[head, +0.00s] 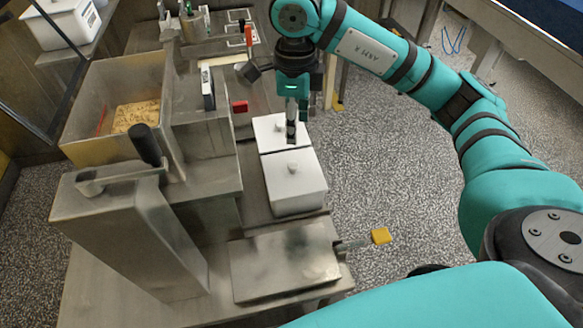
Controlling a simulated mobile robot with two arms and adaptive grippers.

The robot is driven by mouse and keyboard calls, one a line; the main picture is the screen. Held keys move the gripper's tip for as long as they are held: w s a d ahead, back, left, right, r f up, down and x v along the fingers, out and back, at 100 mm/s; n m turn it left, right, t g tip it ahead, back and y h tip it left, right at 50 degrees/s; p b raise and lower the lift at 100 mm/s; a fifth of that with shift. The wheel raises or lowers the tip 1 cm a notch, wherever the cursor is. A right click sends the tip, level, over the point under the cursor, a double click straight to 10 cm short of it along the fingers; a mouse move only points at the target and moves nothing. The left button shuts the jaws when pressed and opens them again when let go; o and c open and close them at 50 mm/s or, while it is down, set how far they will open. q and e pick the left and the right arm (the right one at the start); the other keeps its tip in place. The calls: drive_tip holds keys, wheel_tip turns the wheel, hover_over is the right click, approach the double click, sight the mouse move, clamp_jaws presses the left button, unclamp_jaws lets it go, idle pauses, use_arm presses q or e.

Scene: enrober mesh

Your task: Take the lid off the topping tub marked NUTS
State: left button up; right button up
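Two white lidded tubs stand one behind the other beside the steel machine: a far tub (266,130) and a near tub (300,197). The near tub's lid (300,178) is on, with a small round knob (293,168) on top. The far tub's lid is also on. No NUTS marking can be read on either tub from here. My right gripper (291,132) points straight down over the right part of the far tub's lid. Its fingers hide the knob area, and whether they touch or grip it cannot be told. My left gripper is out of view.
A steel machine with a black-knobbed lever (146,146) and a hopper of tan crumbs (136,116) stands left of the tubs. A flat steel plate (285,264) lies in front. Another white container (66,27) sits far left.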

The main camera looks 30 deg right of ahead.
drive_tip(key=p, duration=0.2)
hover_over(293, 164)
wheel_tip(293, 164, down, 6)
drive_tip(key=shift+d+r, duration=0.15)
drive_tip(key=shift+r, duration=0.1)
wheel_tip(293, 164, down, 3)
drive_tip(key=shift+r+p, duration=0.1)
drive_tip(key=shift+p, duration=0.35)
wheel_tip(293, 164, down, 4)
drive_tip(key=shift+r+p, duration=0.15)
drive_tip(key=shift+p, duration=0.8)
drive_tip(key=shift+f, duration=0.45)
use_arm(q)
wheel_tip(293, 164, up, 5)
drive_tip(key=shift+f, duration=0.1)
use_arm(e)
clamp_jaws()
